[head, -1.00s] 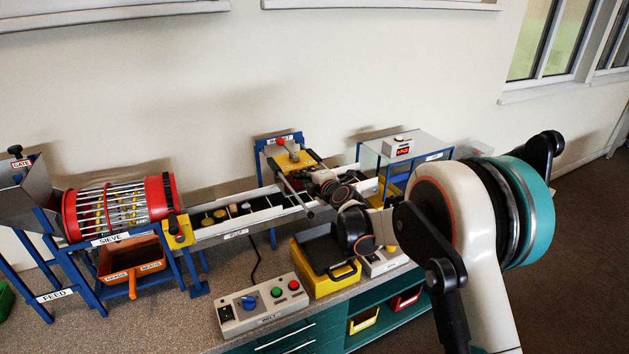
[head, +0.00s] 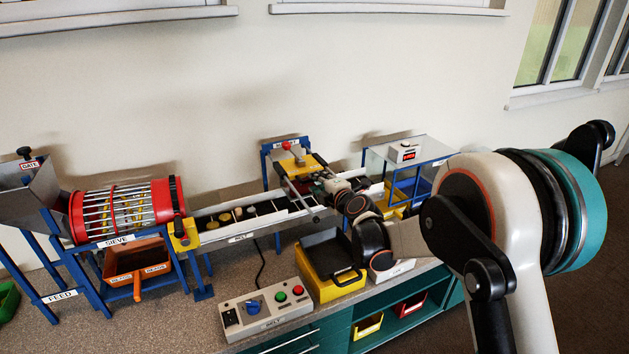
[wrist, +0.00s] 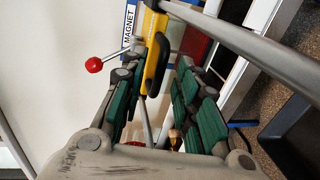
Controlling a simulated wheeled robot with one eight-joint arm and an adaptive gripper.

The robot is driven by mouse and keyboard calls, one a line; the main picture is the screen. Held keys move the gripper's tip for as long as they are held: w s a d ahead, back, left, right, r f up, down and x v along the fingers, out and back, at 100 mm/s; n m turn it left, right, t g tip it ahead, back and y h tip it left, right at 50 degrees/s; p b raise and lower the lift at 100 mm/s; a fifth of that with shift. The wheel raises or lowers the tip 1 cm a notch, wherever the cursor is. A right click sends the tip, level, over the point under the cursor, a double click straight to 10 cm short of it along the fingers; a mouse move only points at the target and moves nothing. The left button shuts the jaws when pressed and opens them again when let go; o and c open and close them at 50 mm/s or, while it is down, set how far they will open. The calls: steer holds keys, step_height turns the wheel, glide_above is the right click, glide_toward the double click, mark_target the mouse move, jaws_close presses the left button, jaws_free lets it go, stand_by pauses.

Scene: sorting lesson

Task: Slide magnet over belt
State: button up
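The magnet unit is a yellow carriage (head: 303,166) with a red-knobbed lever on a blue stand behind the belt (head: 226,218). Its grey rails reach forward across the belt. In the wrist view the yellow carriage part (wrist: 157,55) with a black grip lies between my fingertips, beside the red knob (wrist: 94,65) and the MAGNET label. My gripper (head: 322,187) is just right of the carriage, above the belt. In the wrist view my gripper (wrist: 155,75) has its green-padded fingers wide apart. I cannot tell whether they touch the grip. Several small pieces lie on the belt left of the rails.
A grey rail (wrist: 240,45) crosses close to my right finger. A yellow tray (head: 318,285) and the belt control box (head: 265,310) stand in front of the belt. The sieve drum (head: 122,209) is at left. A clear-topped blue stand with a readout box (head: 404,152) is at right.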

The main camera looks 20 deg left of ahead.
steer(key=v, duration=0.8)
